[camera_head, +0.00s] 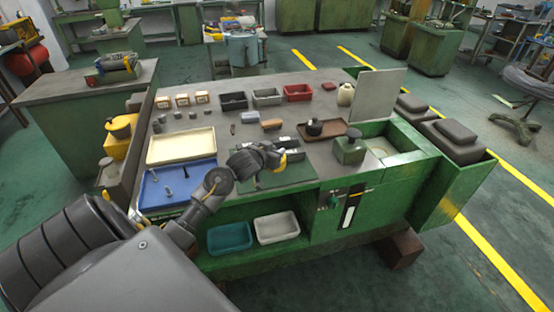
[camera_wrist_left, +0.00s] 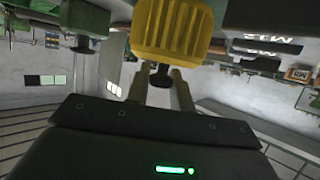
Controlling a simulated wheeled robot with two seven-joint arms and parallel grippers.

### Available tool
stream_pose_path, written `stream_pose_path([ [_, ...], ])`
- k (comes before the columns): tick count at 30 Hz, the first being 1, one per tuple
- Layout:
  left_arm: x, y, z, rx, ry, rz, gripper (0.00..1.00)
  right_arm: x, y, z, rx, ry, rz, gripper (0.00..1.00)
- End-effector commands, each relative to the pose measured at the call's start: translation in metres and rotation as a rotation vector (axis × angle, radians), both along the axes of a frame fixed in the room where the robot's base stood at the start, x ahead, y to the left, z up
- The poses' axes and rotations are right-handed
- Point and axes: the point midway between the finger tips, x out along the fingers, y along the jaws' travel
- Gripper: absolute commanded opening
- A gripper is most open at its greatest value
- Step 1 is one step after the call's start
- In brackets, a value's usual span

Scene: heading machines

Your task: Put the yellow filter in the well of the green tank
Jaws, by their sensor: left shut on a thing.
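My left gripper (camera_head: 262,158) hangs over the dark green mat (camera_head: 275,181) at the front of the bench. It is shut on the yellow filter (camera_wrist_left: 172,28); in the head view only a small yellow part (camera_head: 283,161) shows past the gripper. In the left wrist view the fingers (camera_wrist_left: 164,90) close on a dark stem at the ribbed filter's end. A green tank (camera_head: 405,163) with a pale recess in its top stands at the bench's right end, right of the gripper. A small green box with a dark knob (camera_head: 349,151) stands beside the recess. My right gripper is out of view.
A brown tray (camera_head: 323,130) with a dark object lies between gripper and upright grey panel (camera_head: 378,95). A cream tray (camera_head: 181,146) and blue tray (camera_head: 170,189) lie left. Small bins (camera_head: 267,97) line the back. Bare bench top shows around the mat.

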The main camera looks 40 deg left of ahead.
Motion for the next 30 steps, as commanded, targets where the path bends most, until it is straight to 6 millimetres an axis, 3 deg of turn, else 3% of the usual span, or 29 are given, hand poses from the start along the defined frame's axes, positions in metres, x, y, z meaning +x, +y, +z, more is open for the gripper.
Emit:
stream_pose_path([
  [9,0.002,0.004,-0.033,0.000,0.001,0.003,0.00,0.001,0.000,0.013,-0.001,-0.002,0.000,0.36],
  [21,0.002,0.004,-0.040,0.001,0.000,0.003,0.00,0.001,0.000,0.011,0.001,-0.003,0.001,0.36],
  [22,0.002,0.004,-0.039,0.002,0.000,0.002,0.25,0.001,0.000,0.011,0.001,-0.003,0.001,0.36],
  [26,0.002,0.004,-0.039,0.002,0.000,0.002,0.42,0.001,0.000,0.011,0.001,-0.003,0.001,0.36],
  [30,0.002,0.004,-0.039,0.002,0.000,0.002,0.44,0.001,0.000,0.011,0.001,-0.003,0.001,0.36],
])
